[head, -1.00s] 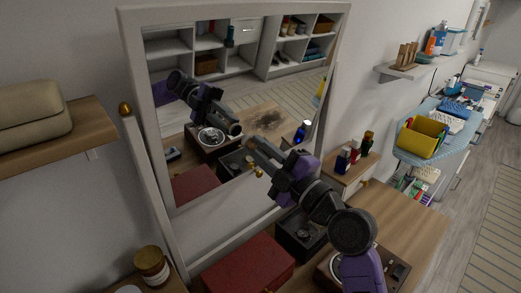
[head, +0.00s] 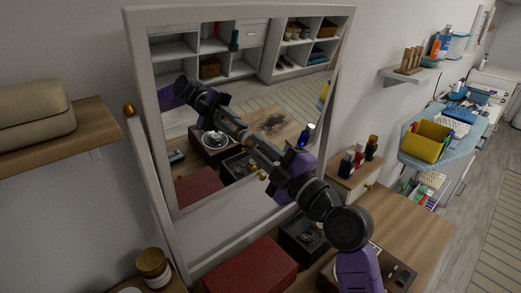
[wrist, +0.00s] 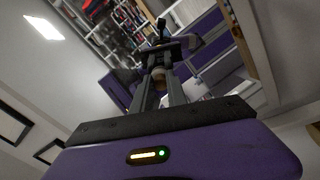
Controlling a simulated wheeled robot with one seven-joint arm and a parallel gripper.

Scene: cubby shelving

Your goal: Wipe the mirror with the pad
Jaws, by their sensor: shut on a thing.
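The mirror (head: 222,188) is a large tilted panel in a white frame, in the middle of the head view. A dark smudge (head: 277,122) shows on its glass, right of centre. My gripper (head: 249,143) is in front of the glass, below and left of the smudge, with its reflection meeting it. Its fingers show in the wrist view (wrist: 158,84), shut on a small brownish piece, the pad (wrist: 157,75). Most of the pad is hidden by the fingers. I cannot tell whether the pad touches the glass.
A red box (head: 250,268), a dark open box (head: 302,238) and a brown jar (head: 153,268) stand below the mirror. Small bottles (head: 358,155) stand on a drawer unit at right. A shelf (head: 60,143) with a beige case juts out at left.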

